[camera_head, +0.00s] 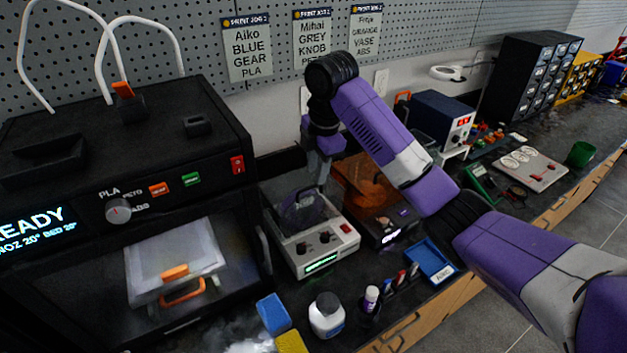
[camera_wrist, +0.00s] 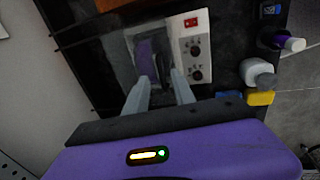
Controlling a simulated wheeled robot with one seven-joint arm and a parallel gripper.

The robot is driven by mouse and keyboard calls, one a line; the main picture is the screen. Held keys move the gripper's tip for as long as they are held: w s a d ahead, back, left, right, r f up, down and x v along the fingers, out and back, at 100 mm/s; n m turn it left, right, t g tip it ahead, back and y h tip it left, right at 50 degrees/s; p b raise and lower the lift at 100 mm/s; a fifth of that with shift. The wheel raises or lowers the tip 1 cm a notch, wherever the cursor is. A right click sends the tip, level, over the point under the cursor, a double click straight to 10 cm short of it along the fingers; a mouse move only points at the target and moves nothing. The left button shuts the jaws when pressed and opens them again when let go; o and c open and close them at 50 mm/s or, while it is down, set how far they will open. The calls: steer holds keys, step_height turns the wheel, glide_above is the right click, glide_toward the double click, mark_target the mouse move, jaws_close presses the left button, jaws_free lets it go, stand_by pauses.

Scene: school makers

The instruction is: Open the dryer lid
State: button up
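The dryer (camera_head: 318,255) is a light grey box with two dark knobs, a red switch and a green lit display, on the bench right of the printer. Its lid (camera_head: 298,208) looks smoky and see-through, with a purple spool shape under it; it appears down. In the wrist view the dryer's control panel (camera_wrist: 194,48) is right of the lid (camera_wrist: 148,50). My gripper (camera_head: 322,180) is above the dryer's back part, pointing down. In the wrist view my gripper (camera_wrist: 162,80) has its two fingers apart with nothing between them. I cannot tell whether a fingertip touches the lid.
A black 3D printer (camera_head: 120,140) stands close on the left. A dark box with an orange-brown cover (camera_head: 367,183) stands close on the right. A white bottle (camera_head: 326,316), blue block (camera_head: 272,313) and blue tray (camera_head: 431,262) lie in front. The pegboard wall is behind.

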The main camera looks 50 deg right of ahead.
mark_target(315, 185)
steer(key=shift+w+d+f, duration=0.1)
steer(key=shift+w+f, duration=0.05)
steer(key=shift+f, duration=0.85)
steer(key=shift+w+d+f, duration=0.1)
steer(key=shift+w+f, duration=0.05)
steer(key=shift+f, duration=0.8)
jaws_close()
steer(key=shift+a, duration=0.1)
